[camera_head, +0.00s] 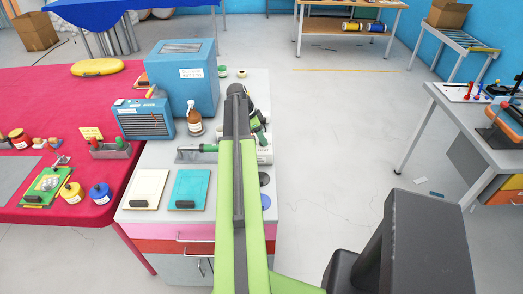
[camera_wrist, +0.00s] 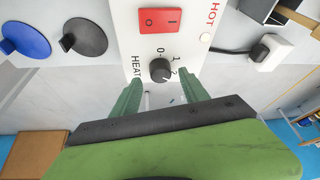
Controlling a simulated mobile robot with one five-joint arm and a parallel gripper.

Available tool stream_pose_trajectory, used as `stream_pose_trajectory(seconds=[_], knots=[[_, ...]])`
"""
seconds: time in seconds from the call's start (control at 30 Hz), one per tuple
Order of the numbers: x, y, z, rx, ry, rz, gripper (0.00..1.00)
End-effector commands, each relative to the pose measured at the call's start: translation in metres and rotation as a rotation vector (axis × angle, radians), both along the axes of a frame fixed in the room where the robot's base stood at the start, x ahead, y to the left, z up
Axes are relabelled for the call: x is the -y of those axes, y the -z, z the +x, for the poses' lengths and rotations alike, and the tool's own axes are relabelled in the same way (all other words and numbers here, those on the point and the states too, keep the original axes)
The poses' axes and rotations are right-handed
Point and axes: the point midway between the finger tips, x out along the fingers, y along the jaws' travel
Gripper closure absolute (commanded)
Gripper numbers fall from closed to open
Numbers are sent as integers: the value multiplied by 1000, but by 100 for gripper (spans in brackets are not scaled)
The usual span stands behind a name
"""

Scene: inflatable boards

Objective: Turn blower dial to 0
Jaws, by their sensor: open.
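The blower's black round dial (camera_wrist: 160,70) sits on a white panel (camera_wrist: 140,50) in the wrist view. The marks 0, 1 and 2 run along its upper and right side, with HEAT printed to its left. I cannot tell clearly which mark its pointer faces. A red rocker switch (camera_wrist: 160,21) is above the dial. My gripper (camera_wrist: 160,86) is open, its green fingers on either side just below the dial, with nothing between them. Whether they touch the panel is unclear. In the head view, my arm hides most of the blower and the gripper.
A blue disc (camera_wrist: 25,36) and a black disc (camera_wrist: 85,38) lie beside the blower. A black cable and white plug (camera_wrist: 270,52) are to the right. On the bench, a brown bottle (camera_head: 194,122) and blue boxes (camera_head: 183,78) stand left of my arm.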

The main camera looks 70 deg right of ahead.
Motion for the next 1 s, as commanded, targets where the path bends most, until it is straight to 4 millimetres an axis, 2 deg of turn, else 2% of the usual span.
stream_pose_trajectory(seconds=[0.03,0.1,0.37,0.77,0.83,0.87,0.9,1.0], knots=[[2,14,-3,0,1,0,48],[4,18,-5,0,1,0,48],[4,16,-5,0,0,0,48],[3,16,-5,-1,0,2,99],[3,16,-5,-1,0,3,100],[-16,16,-6,-2,-3,4,100],[-7,16,-5,-3,-1,5,100],[-1,16,-7,-3,-5,6,100]])
